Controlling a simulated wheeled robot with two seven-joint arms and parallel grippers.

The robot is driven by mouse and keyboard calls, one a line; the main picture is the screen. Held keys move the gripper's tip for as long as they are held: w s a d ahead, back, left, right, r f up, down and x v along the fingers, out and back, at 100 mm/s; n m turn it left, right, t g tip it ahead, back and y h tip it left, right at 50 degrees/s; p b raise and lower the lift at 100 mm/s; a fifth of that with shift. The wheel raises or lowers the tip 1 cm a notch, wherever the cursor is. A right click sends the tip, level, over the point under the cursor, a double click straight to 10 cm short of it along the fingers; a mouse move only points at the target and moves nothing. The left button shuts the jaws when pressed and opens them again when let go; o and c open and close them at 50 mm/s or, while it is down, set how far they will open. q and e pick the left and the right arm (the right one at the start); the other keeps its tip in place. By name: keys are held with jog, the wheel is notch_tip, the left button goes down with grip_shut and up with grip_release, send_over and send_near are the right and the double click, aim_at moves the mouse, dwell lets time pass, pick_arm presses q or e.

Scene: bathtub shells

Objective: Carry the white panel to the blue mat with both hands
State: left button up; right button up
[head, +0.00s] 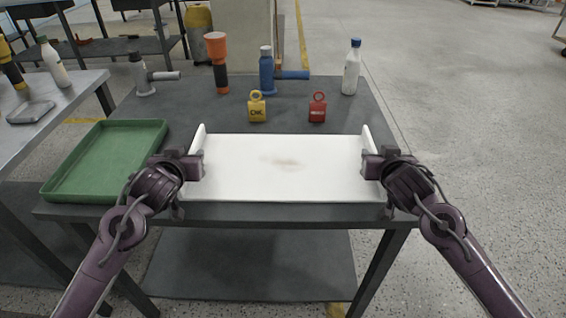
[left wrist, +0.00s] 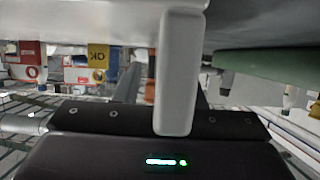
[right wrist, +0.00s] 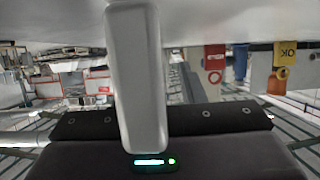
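The white panel (head: 285,172) is a wide tray-like sheet with an upright wall at each short end and a faint brown smudge near its middle. It lies level at the front of the dark table; I cannot tell if it touches the tabletop. My left gripper (head: 193,168) is at its left wall, which stands between the fingers in the left wrist view (left wrist: 176,75). My right gripper (head: 372,168) is at its right wall, also between the fingers in the right wrist view (right wrist: 136,80). Both appear shut on these walls. I see no blue mat.
A green tray (head: 62,186) sits left of the panel. The floor to the right is clear.

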pick_arm(q)
grip_shut()
pick_arm(e)
grip_shut()
dwell(1.1)
pick_arm(q)
jog(key=shift+r, duration=0.1)
pick_arm(e)
jog(key=shift+r, duration=0.1)
